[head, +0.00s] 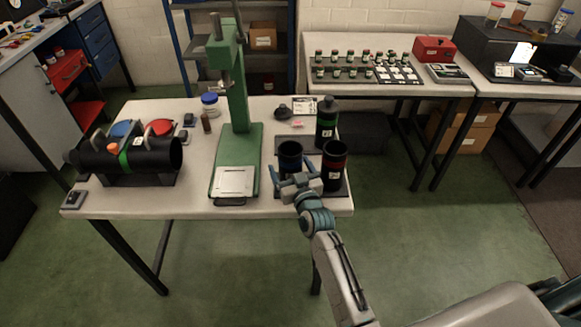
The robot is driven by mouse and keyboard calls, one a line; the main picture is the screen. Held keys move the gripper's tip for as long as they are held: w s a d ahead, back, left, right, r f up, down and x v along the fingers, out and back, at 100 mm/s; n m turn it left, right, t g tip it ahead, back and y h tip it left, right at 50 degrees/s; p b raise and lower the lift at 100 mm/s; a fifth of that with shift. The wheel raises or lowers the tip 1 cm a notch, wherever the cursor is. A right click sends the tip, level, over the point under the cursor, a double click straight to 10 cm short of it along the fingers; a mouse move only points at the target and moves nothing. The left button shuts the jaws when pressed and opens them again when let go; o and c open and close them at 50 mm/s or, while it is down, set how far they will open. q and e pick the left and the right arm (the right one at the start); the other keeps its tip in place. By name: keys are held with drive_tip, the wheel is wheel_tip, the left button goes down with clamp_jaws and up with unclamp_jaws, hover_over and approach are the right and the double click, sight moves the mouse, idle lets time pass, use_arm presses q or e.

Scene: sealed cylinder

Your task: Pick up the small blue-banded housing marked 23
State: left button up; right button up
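The small blue-banded housing (290,150) is a dark, open-topped cylinder standing upright near the right front of the white table. Its number cannot be read, and its lower part is hidden by my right gripper. My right gripper (294,173) is in front of it, with its fingers spread to either side of the housing's lower part. Whether they touch it cannot be told. A red-banded housing (334,160) with a small label stands close on the right. A green-banded, capped cylinder (326,121) stands behind them. My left gripper is out of view.
A green press (240,90) stands left of the housings on the table (205,150). A large black cylinder (130,158) with a green band lies in a cradle at left. A dark cap (283,112) lies behind. The table's front edge is near my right arm.

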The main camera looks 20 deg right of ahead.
drive_tip(key=shift+w, duration=0.3)
drive_tip(key=c, duration=1.3)
drive_tip(key=shift+c, duration=0.6)
drive_tip(key=shift+r, duration=0.15)
